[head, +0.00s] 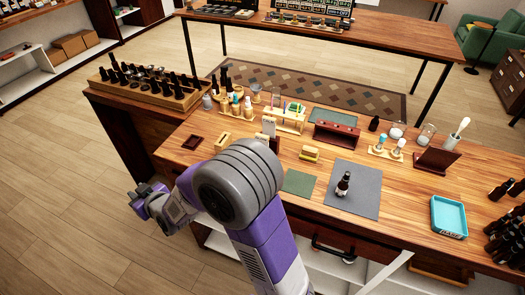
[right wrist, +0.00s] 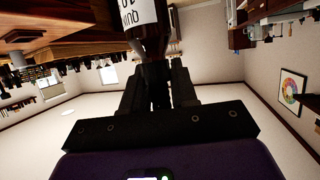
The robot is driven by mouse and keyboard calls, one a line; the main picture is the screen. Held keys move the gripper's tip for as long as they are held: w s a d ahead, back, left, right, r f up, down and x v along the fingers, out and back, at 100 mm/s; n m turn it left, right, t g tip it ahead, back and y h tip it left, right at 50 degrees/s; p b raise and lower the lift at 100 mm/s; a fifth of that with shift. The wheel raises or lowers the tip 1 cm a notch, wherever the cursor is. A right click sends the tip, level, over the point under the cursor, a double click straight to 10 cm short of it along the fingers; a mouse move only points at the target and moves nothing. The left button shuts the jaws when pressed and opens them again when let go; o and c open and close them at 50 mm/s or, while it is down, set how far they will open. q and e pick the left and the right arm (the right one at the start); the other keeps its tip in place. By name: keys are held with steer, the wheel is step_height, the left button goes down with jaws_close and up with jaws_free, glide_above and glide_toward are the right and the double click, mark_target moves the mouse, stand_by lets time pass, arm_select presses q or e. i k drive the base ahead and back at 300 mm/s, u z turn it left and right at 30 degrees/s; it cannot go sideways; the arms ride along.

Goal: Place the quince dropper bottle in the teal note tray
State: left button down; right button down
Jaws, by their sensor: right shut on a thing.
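The quince dropper bottle (right wrist: 144,22) is dark with a white label; part of its lettering shows in the right wrist view. My right gripper (right wrist: 158,85) is shut on it. In the head view this gripper (head: 143,199) is off the table's left side, over the floor, and the held bottle is hard to make out there. The teal note tray (head: 436,215) lies at the table's right front, far from the gripper. It looks empty, with a label on its front. My left gripper is not in view.
Another dark labelled bottle (head: 343,187) stands on a grey mat (head: 365,192). A rack of dark bottles (head: 188,101) fills the back left, and more bottles (head: 508,238) crowd the right edge. Small stands and a dark red rack (head: 337,136) stand mid-table. A green mat (head: 299,182) lies clear.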

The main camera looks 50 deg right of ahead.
mark_target(448, 225)
steer(key=u, duration=0.15)
steer(key=k, duration=0.95)
steer(key=z, duration=2.2)
steer(key=i, duration=0.5)
steer(key=z, duration=0.05)
